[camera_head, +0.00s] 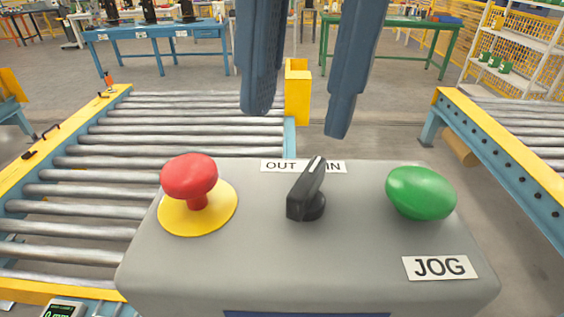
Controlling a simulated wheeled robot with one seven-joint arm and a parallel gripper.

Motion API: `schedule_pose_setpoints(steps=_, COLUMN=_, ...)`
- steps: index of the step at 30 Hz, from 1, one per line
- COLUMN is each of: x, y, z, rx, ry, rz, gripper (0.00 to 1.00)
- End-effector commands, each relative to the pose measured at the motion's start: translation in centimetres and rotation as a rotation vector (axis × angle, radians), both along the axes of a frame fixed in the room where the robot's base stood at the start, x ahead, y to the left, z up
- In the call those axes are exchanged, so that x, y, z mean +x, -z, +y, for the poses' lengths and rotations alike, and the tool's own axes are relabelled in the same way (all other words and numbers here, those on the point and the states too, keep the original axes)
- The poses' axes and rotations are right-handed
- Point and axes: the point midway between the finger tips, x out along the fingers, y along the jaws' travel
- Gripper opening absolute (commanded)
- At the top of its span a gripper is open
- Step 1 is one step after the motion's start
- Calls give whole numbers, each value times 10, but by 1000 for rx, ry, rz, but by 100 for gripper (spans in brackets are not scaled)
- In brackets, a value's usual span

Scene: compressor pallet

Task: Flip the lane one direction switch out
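The direction switch is a black rotary knob (306,196) in the middle of a grey control box (260,262). Its white-marked end points up and to the right, toward the IN side of the OUT / IN label (275,166). The knob partly covers this label. My gripper (297,124) hangs in from the top with two blue fingers spread apart and nothing between them. In the picture its fingertips are above the knob and label, apart from both. No lane number shows on the box.
A red mushroom button (189,177) on a yellow disc is left of the knob. A green button (421,193) is on the right, above a JOG label (440,267). A roller conveyor (160,150) lies behind left, a yellow post (298,92) behind, another conveyor (510,125) at right.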

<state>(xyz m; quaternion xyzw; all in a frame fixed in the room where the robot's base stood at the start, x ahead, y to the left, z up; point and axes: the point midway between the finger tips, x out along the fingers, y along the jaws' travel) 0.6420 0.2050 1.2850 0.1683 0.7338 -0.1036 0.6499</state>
Motion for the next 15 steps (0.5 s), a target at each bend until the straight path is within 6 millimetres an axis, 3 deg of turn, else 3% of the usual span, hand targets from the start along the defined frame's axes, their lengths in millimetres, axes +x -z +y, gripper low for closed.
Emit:
schedule_pose_setpoints(steps=8, x=16, y=-1, z=-16, rx=-120, ry=80, rz=-96, gripper=39)
schedule_pose_setpoints(steps=15, x=15, y=30, z=-16, rx=-118, ry=78, rz=-92, gripper=39)
